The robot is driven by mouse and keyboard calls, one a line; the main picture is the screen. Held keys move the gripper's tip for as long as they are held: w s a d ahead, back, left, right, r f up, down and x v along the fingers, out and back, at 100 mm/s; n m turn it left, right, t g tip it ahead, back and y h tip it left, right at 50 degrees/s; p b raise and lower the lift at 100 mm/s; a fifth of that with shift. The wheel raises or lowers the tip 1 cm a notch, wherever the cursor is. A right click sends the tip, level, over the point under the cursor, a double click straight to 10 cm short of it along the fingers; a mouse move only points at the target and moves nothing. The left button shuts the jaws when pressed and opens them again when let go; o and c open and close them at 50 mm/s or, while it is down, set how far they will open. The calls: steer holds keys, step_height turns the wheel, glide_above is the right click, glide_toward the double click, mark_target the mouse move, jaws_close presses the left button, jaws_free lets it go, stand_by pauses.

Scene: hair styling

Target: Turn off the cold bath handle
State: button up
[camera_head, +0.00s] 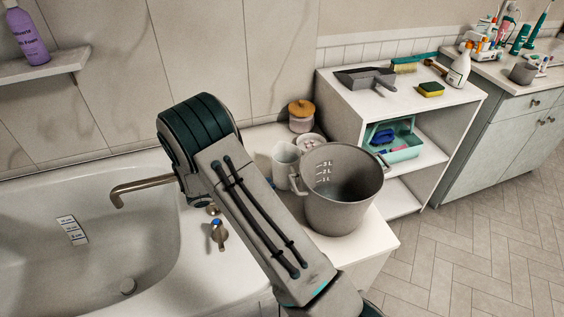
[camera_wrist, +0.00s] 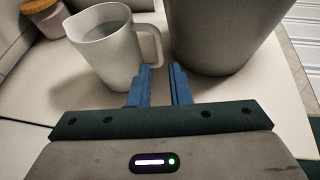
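The cold bath handle (camera_head: 219,236) is a small brass-coloured tap handle with a blue mark, on the tub's right rim in the head view. A second small brass-coloured fitting (camera_head: 212,209) sits just behind it, partly hidden by my arm. The brass spout (camera_head: 140,187) reaches left over the bath; I see no clear water stream from it. The bath handle is not in the wrist view. My gripper (camera_wrist: 162,70) shows there with two blue fingers apart and nothing between them, facing a grey jug (camera_wrist: 112,58) and a bucket (camera_wrist: 225,35). In the head view the gripper is hidden behind my arm.
The bathtub (camera_head: 110,245) fills the lower left. On the white ledge right of it stand the bucket (camera_head: 340,205), the jug (camera_head: 284,163) and a lidded jar (camera_head: 301,116). A white shelf unit (camera_head: 440,105) with cleaning things stands behind. Floor (camera_head: 490,250) is clear at right.

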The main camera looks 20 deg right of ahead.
mark_target(288, 172)
steer(key=x, duration=1.3)
steer(key=shift+w+d+f, duration=0.1)
steer(key=shift+w+d, duration=0.15)
steer(key=shift+d, duration=0.1)
jaws_close()
stand_by(0.9)
